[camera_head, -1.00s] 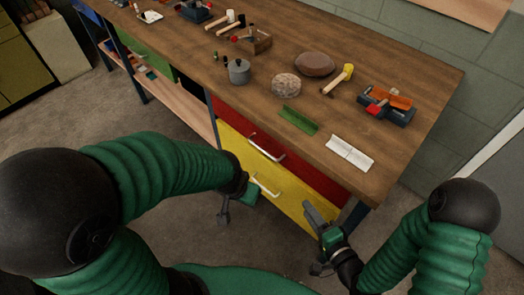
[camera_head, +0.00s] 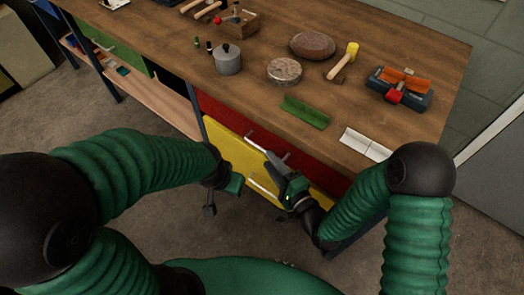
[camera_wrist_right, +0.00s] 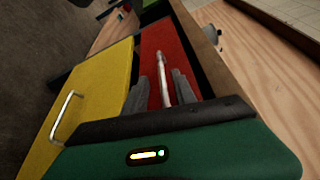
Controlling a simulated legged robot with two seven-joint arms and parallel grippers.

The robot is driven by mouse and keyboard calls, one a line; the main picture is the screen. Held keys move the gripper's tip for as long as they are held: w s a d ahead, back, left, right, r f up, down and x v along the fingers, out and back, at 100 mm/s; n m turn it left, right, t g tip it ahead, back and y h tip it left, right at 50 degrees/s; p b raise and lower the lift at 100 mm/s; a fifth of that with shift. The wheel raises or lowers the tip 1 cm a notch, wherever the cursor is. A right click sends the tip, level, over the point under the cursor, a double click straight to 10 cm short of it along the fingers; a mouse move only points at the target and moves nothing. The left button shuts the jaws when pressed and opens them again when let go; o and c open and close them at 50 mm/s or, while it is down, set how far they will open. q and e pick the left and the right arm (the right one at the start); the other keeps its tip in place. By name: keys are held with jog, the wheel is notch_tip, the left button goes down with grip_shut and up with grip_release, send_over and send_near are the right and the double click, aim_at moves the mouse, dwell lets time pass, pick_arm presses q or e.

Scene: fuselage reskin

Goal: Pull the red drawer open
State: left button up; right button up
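The red drawer (camera_head: 222,112) is the upper front under the workbench top, and it looks shut. Its pale bar handle (camera_head: 262,146) shows just left of my right gripper (camera_head: 276,163). In the right wrist view the red drawer front (camera_wrist_right: 158,42) is ahead, and its handle (camera_wrist_right: 164,72) stands between the two grey fingers of my right gripper (camera_wrist_right: 162,90). Gaps show on both sides of the bar, so the gripper is open around it. My left gripper (camera_head: 213,190) hangs in front of the yellow drawer, and its opening is unclear.
A yellow drawer (camera_head: 226,146) with its own handle (camera_wrist_right: 67,115) lies below the red one. The wooden bench top (camera_head: 250,85) carries a pot (camera_head: 227,61), a mallet (camera_head: 343,62), a green angle piece (camera_head: 305,111) and a vise (camera_head: 399,88). Open floor lies in front.

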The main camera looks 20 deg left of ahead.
aim_at(262, 148)
jog(key=x, duration=0.5)
jog(key=shift+w+a+b, duration=0.2)
jog(key=shift+w+b, duration=0.1)
jog(key=shift+w, duration=0.05)
jog(key=shift+w+d, duration=0.1)
jog(key=shift+d, duration=0.1)
jog(key=shift+a, duration=0.3)
jog(key=shift+c, duration=0.6)
jog(key=shift+a, duration=0.25)
jog(key=c, duration=0.5)
pick_arm(q)
jog(key=shift+a+f, duration=0.1)
jog(key=shift+f, duration=0.3)
pick_arm(e)
jog(key=shift+d+f, duration=0.1)
jog(key=shift+d, duration=0.1)
grip_shut()
